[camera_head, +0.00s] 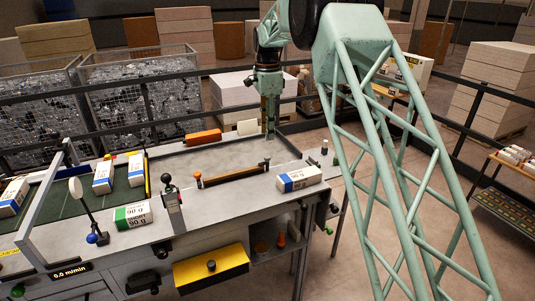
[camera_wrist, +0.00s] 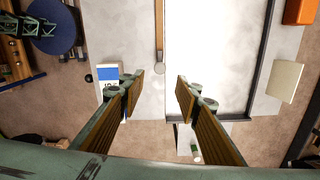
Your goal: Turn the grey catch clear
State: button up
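A long brown bar (camera_head: 232,176) lies along the front of the grey table recess, with an orange knob at its left end. A small grey piece (camera_head: 266,163) at the bar's right end looks like the grey catch. In the wrist view the bar (camera_wrist: 159,28) comes down from the top, with a small round grey part (camera_wrist: 159,70) at its near end. My gripper (camera_head: 270,132) points down over the recess's right side, behind the bar's end. In the wrist view my gripper (camera_wrist: 160,85) is open, with nothing between its wood-toned fingers. The catch's exact position is too small to tell.
A white and blue ream (camera_head: 298,179) lies right of the bar; it also shows beside the left finger in the wrist view (camera_wrist: 108,74). An orange block (camera_head: 203,137) and a pale block (camera_head: 247,127) stand behind the recess. The recess floor (camera_head: 200,161) is clear.

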aim_at(267, 156)
notch_tip(267, 156, down, 11)
jog(key=shift+r+p, duration=0.2)
jog(key=shift+p, duration=0.2)
jog(key=shift+c, duration=0.2)
jog(key=c, duration=0.8)
